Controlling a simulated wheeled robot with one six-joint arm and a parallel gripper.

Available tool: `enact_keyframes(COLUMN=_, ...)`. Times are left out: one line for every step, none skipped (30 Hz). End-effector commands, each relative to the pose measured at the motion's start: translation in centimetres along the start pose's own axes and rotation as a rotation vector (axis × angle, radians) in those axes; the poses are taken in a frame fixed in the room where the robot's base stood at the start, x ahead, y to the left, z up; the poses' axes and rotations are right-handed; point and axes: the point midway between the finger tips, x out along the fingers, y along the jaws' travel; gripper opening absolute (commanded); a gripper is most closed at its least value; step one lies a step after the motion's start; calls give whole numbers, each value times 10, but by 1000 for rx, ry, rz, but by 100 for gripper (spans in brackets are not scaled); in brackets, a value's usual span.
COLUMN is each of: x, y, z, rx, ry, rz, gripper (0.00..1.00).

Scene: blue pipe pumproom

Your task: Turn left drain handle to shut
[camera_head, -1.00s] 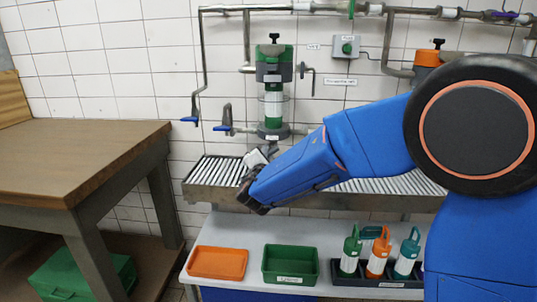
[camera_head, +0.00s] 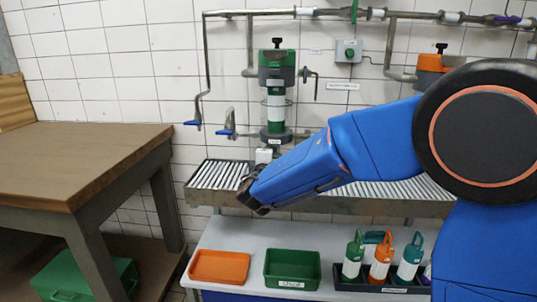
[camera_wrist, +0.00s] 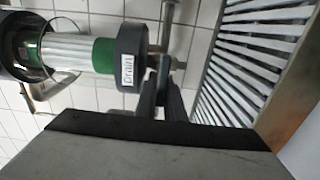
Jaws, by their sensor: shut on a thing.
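The left filter housing (camera_head: 277,95), green and grey with a clear middle, stands on the wall above the roller grating. Its dark base carries a drain label (camera_wrist: 128,70) in the wrist view, where the housing lies sideways. My gripper (camera_wrist: 163,75) is just beside this base, with its two dark fingers close together. They are shut at the small metal drain fitting (camera_wrist: 179,64); the handle itself is mostly hidden between the fingers. In the head view my gripper (camera_head: 264,154) reaches up to just under the housing, and the handle is not clearly visible there.
A roller grating (camera_head: 220,174) runs close below my gripper. Two blue-handled valves (camera_head: 226,132) are left of the housing. A second, orange-topped housing (camera_head: 431,75) is partly behind my arm. Below are an orange tray (camera_head: 219,267), a green tray (camera_head: 292,269) and several bottles.

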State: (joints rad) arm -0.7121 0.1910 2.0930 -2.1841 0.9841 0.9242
Motion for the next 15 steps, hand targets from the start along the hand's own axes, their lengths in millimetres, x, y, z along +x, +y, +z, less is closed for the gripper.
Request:
enact_keyframes(x=0, y=-2, z=1, rx=5, ry=-1, rz=-3, gripper=0)
enact_keyframes(x=0, y=-2, z=1, rx=7, ry=-1, rz=-3, gripper=0)
enact_keyframes(x=0, y=-2, z=1, rx=10, ry=-1, rz=-3, gripper=0)
enact_keyframes(x=0, y=-2, z=1, rx=12, ry=-1, rz=-3, gripper=0)
enact_keyframes(x=0, y=-2, z=1, rx=13, ry=-1, rz=-3, gripper=0)
enact_keyframes(x=0, y=-2, z=1, rx=14, ry=-1, rz=-3, gripper=0)
enact_keyframes(x=0, y=-2, z=1, rx=14, ry=-1, rz=-3, gripper=0)
enact_keyframes(x=0, y=-2, z=1, rx=14, ry=-1, rz=-3, gripper=0)
enact_keyframes(x=0, y=-2, z=1, rx=14, ry=-1, rz=-3, gripper=0)
enact_keyframes(x=0, y=-1, z=1, rx=14, ry=-1, rz=-3, gripper=0)
enact_keyframes(x=0, y=-1, z=1, rx=13, ry=-1, rz=-3, gripper=0)
enact_keyframes(x=0, y=-1, z=1, rx=13, ry=-1, rz=-3, gripper=0)
enact_keyframes(x=0, y=-1, z=1, rx=13, ry=-1, rz=-3, gripper=0)
enact_keyframes(x=0, y=-1, z=1, rx=13, ry=-1, rz=-3, gripper=0)
enact_keyframes(x=0, y=-1, z=1, rx=13, ry=-1, rz=-3, gripper=16)
